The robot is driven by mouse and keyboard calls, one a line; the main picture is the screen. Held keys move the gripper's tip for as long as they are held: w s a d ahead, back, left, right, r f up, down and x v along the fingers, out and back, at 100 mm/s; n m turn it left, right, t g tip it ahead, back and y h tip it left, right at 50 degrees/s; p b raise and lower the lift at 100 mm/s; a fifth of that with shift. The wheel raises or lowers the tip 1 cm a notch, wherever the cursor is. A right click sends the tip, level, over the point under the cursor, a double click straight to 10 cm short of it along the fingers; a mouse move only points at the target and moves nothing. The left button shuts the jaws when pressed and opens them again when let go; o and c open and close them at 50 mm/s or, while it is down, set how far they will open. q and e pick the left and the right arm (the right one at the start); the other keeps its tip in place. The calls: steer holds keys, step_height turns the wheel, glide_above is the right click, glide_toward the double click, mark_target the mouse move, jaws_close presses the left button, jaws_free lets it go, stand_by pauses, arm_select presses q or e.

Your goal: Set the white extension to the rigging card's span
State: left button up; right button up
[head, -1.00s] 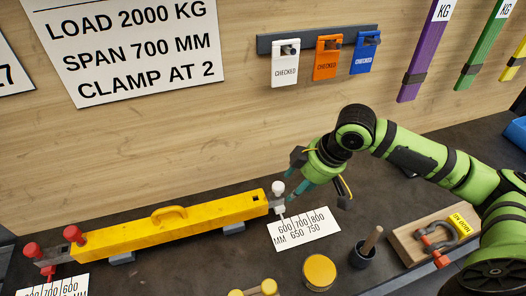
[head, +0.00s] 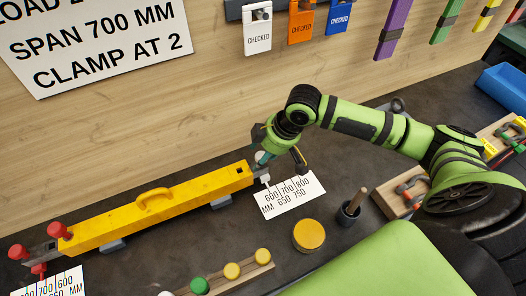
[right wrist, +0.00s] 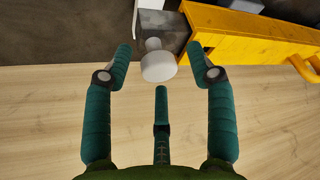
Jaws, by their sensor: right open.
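The yellow beam (head: 150,212) lies along the back of the bench, with red knobs (head: 58,231) at its left end. The white extension's white knob (right wrist: 157,64) stands on a grey bar at the beam's right end; in the head view the gripper partly hides it. A white scale card (head: 290,194) marked 600 to 800 MM lies beside that end; the pointer's exact reading is hard to tell. The rigging card (head: 95,35) on the wall reads SPAN 700 MM. My right gripper (right wrist: 160,55) is open, its fingers around the knob without visible contact. My left gripper is out of view.
A rail with coloured knobs (head: 230,275) lies in front. Tags hang on the wall rack.

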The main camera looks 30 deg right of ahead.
jaws_close()
steer(key=shift+s+d+p, duration=0.1)
steer(key=shift+d+p, duration=0.5)
steer(key=shift+d, duration=2.1)
jaws_free()
steer(key=shift+a, duration=0.2)
steer(key=v, duration=1.2)
steer(key=shift+s, duration=0.1)
